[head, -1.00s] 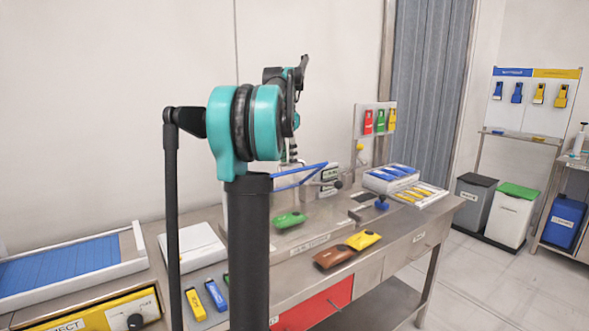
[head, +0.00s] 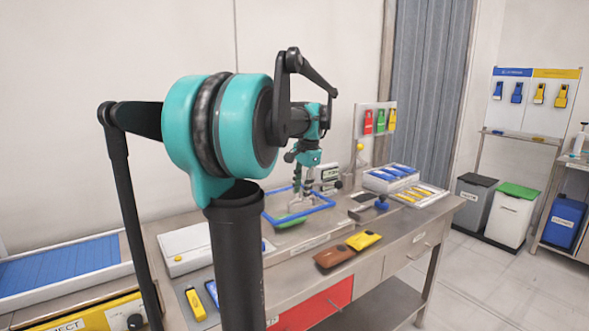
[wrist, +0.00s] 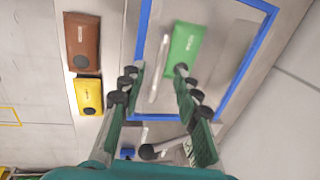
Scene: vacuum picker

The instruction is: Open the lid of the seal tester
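The seal tester's lid is a clear panel in a blue frame (head: 300,216), lying nearly flat just above the bench-top base, at most slightly tilted. A green pouch (head: 291,222) shows beneath it, and also inside the blue frame (wrist: 258,62) in the wrist view as a green pouch (wrist: 186,48). A pale bar (wrist: 160,68), possibly a lid handle, stands beside the pouch in that view. My gripper (wrist: 157,74) is open over the lid, with the bar's lower end near the gap between its fingers. In the head view my gripper (head: 302,192) points down at the lid; contact cannot be told.
A brown pouch (head: 334,257) and a yellow pouch (head: 363,240) lie at the bench's front edge. A gauge with a black knob (wrist: 148,152) is close to my gripper.

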